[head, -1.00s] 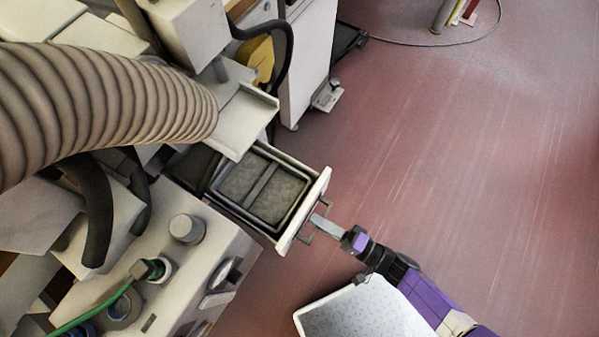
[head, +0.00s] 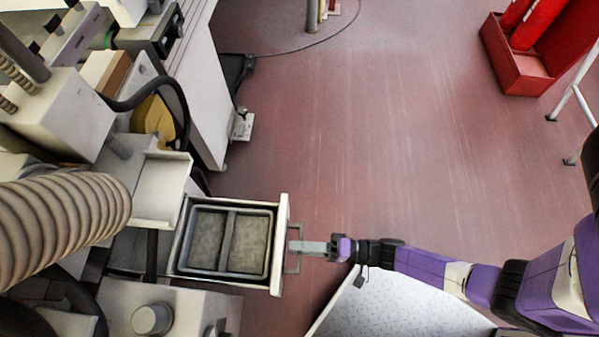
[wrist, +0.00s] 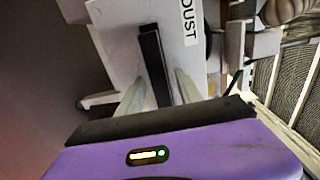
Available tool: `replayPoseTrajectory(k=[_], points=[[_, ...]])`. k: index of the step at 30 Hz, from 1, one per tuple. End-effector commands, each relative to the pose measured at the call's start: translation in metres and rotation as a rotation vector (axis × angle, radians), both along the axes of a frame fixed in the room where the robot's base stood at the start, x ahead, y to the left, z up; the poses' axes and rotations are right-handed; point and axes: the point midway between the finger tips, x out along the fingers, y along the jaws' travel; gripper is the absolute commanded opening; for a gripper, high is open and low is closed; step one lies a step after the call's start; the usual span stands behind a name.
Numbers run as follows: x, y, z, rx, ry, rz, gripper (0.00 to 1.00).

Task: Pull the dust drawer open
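The dust drawer (head: 283,212) stands pulled out of the machine in the head view, with a pale front and a grey tray (head: 270,243) inside. The tray holds grey, dusty material in two sections split by a bar. My gripper (head: 307,247) is at the drawer's handle (head: 293,262), in front of the drawer face. The finger contact itself is hard to see. The drawer front (wrist: 122,45) carries a "DUST" label (wrist: 190,20).
A ribbed hose (head: 65,225) and a pale chute (head: 160,185) are left of the drawer. A machine block with a round knob (head: 152,319) is below it. A red bin (head: 515,78) stands at the upper right. The reddish floor (head: 400,140) is clear.

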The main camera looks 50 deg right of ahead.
Motion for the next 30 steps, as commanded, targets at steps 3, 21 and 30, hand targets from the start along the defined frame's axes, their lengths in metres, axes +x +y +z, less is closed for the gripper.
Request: replayPoseTrajectory(k=[3,21,30], points=[[0.0,0.0,0.0,0.001,-0.001,0.0,0.42],[-0.051,-0.034,-0.002,0.0,0.001,0.001,0.42],[-0.065,-0.044,0.0,0.001,-0.002,0.001,0.42]])
